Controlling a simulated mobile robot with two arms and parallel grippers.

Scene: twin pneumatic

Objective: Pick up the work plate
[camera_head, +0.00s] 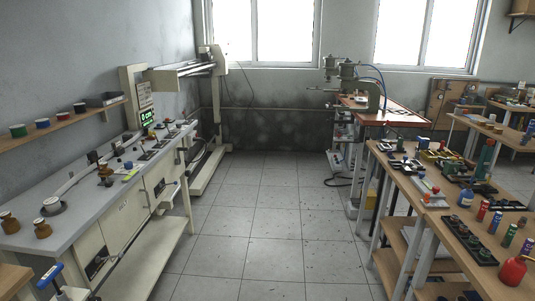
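I cannot pick out a work plate with certainty in the head view. A bench with an orange-red top (400,119) stands at the back right. It carries a green-grey machine (372,93) with blue tubing, and small flat items too small to tell lie on it. Neither of my grippers shows in this view.
A long grey-topped cabinet (75,216) with small parts runs along the left. A wooden table (448,221) crowded with trays, bottles and a red can (513,271) stands on the right. A cream frame machine (207,150) stands at the back left. The tiled floor (270,225) between is clear.

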